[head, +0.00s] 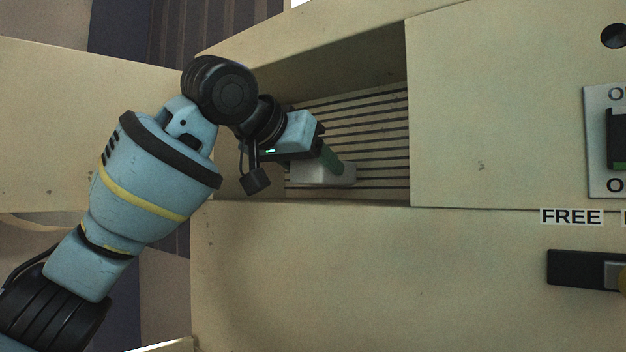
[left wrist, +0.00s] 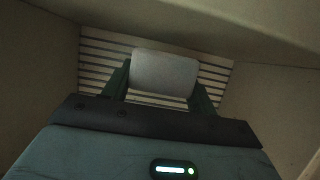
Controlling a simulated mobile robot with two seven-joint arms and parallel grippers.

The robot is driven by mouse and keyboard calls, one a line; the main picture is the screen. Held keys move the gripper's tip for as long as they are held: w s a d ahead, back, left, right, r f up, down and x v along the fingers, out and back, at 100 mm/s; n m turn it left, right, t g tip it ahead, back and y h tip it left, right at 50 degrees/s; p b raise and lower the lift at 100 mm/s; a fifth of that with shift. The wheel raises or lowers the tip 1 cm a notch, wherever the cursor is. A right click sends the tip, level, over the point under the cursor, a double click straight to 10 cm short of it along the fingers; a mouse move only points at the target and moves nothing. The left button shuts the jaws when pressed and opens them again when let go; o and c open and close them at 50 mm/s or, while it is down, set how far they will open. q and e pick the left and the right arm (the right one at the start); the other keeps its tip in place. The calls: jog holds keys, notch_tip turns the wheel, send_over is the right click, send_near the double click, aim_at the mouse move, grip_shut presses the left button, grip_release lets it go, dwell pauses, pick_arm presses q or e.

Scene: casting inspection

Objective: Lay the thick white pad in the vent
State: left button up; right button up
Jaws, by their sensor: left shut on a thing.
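The thick white pad (head: 318,173) is a pale rounded block inside the recessed vent (head: 377,140), whose floor has dark parallel slots. My left gripper (head: 335,163) reaches into the recess and is shut on the pad. In the left wrist view the pad (left wrist: 164,73) sits between the two green fingers, in front of the slats (left wrist: 215,76). The pad is at the lower left of the slotted area in the head view. I cannot tell whether it touches the slats. My right gripper is not in view.
The recess has beige walls on its sides (head: 330,75). A broad beige panel (head: 330,270) lies below it. At the right are a switch plate (head: 595,140), a "FREE" label (head: 571,216) and a black slot with a knob (head: 580,270).

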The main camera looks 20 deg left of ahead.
pick_arm(q)
notch_tip(320, 180, down, 2)
jog(key=shift+w+a+f, duration=0.1)
jog(key=shift+w+f, duration=0.1)
jog(key=shift+f, duration=0.05)
jog(key=shift+f, duration=0.1)
jog(key=o, duration=1)
jog(key=shift+o, duration=0.2)
jog(key=shift+r, duration=0.2)
jog(key=v, duration=1.2)
